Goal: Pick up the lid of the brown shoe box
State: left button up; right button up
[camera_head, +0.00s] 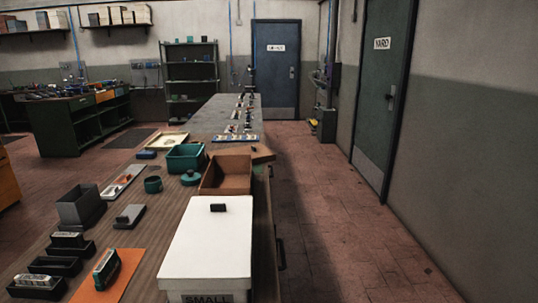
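A brown box (228,176) stands open on the long workbench, just behind a white-lidded box. A flat brown piece (262,154) with a small dark knob lies right behind it, at the bench's right edge. It looks like the brown box's lid, but it is small in view and partly hidden by the box. Neither of my grippers is in view.
The white-lidded box (208,240) with a dark handle fills the bench's near right. A teal bin (186,158), a grey bin (80,205), black trays (55,265) and an orange mat (98,282) lie left. The floor (330,225) right of the bench is clear.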

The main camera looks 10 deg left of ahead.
aim_at(260, 154)
jog(key=i+l+z, duration=0.25)
jog(key=l, duration=0.15)
jog(key=i+l+z, duration=0.15)
jog(key=l+z, duration=0.15)
jog(key=i+l+z, duration=0.1)
jog(key=i+l, duration=0.25)
jog(key=i+l+z, duration=0.15)
jog(key=i+l, duration=0.2)
jog(key=i, duration=0.2)
jog(key=i+u, duration=0.35)
jog(key=i, duration=0.2)
jog(key=i+l+u, duration=0.2)
jog(key=i+u, duration=0.55)
jog(key=i+l+u, duration=0.15)
jog(key=u, duration=0.2)
jog(key=i+l+u, duration=0.5)
jog(key=u, duration=0.3)
jog(key=i+l+u, duration=0.25)
jog(key=u, duration=0.2)
jog(key=i+l+u, duration=0.15)
jog(key=l+u, duration=0.15)
jog(key=u, duration=0.15)
jog(key=i+l+u, duration=0.1)
jog(key=l+u, duration=0.35)
jog(key=j, duration=0.1)
